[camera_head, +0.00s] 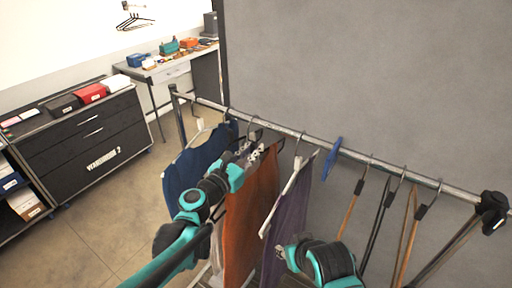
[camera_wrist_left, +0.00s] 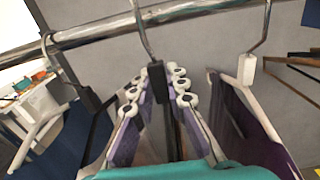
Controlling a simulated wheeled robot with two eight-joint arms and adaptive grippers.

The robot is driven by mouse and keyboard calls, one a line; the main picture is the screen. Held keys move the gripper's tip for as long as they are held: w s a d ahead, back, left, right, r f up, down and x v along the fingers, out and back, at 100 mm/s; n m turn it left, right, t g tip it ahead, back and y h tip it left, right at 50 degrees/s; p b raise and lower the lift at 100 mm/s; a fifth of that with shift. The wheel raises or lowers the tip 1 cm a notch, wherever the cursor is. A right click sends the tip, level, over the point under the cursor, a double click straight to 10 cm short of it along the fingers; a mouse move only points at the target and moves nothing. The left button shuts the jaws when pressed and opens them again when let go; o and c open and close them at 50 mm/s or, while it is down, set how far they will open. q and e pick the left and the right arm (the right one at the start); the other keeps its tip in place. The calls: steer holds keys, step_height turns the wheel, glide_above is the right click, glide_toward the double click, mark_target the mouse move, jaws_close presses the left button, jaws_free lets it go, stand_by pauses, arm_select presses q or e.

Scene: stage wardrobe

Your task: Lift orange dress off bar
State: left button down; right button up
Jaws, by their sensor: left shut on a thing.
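The orange dress (camera_head: 254,218) hangs from the metal bar (camera_head: 292,131), between a blue garment and a purple one. My left gripper (camera_head: 250,157) is at the top of the dress, just below the bar, shut on its hanger. In the left wrist view the fingers (camera_wrist_left: 158,98) close around the black neck of the hanger (camera_wrist_left: 156,77). The hook rises to the bar (camera_wrist_left: 160,17); its top is cut off by the frame. My right gripper (camera_head: 284,250) is low, near the purple garment; its fingers are too small to read.
The blue garment (camera_head: 196,160) hangs close on the left and the purple garment (camera_head: 290,228) close on the right. A blue clip (camera_head: 333,147) and several empty hangers (camera_head: 417,212) are further right. A drawer cabinet (camera_head: 85,134) and a desk (camera_head: 168,70) stand behind left.

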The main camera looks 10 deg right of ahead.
arm_select(q)
steer(key=shift+v, duration=1.55)
